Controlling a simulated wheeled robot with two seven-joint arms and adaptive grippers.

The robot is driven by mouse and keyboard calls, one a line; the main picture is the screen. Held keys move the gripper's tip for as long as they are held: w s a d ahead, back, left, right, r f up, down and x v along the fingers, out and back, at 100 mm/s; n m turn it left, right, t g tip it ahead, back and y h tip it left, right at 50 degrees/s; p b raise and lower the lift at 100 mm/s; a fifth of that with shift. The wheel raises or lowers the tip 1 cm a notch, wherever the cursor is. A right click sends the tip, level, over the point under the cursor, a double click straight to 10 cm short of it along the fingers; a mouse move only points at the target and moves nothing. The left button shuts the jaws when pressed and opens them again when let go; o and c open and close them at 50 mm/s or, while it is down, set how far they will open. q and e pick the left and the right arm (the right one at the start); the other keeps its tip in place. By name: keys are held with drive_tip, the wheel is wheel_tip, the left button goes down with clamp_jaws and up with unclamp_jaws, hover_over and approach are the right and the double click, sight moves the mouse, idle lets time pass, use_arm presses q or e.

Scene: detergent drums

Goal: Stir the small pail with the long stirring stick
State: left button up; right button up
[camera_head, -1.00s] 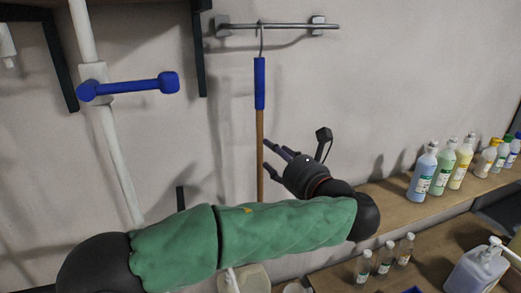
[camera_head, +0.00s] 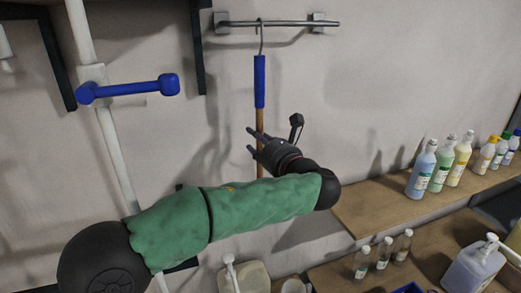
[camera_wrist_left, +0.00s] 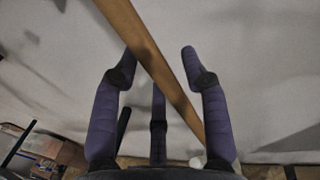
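The long stirring stick (camera_head: 260,118) has a blue grip and a wooden shaft. It hangs upright by a hook from a metal rail (camera_head: 278,24) on the wall. My left gripper (camera_head: 252,141) is at the wooden shaft, below the blue grip. In the left wrist view, the shaft (camera_wrist_left: 150,55) crosses diagonally between the spread fingers of the left gripper (camera_wrist_left: 160,58). The fingers look open, not closed on it. I cannot make out the small pail for certain. My right gripper is not in view.
A pale container (camera_head: 257,277) stands at the bottom, partly cut off. A wooden shelf (camera_head: 375,205) at right holds several coloured bottles (camera_head: 441,170). Small clear bottles (camera_head: 383,253) and a pump jug (camera_head: 472,268) stand on a lower surface. A blue-handled white pipe (camera_head: 130,88) is at left.

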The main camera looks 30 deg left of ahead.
sight(259, 122)
use_arm(q)
clamp_jaws()
drive_tip(key=shift+c, duration=1)
unclamp_jaws()
clamp_jaws()
drive_tip(key=shift+r, duration=0.15)
drive_tip(key=shift+r+p, duration=2.3)
drive_tip(key=shift+r, duration=0.15)
drive_tip(key=shift+a, duration=0.1)
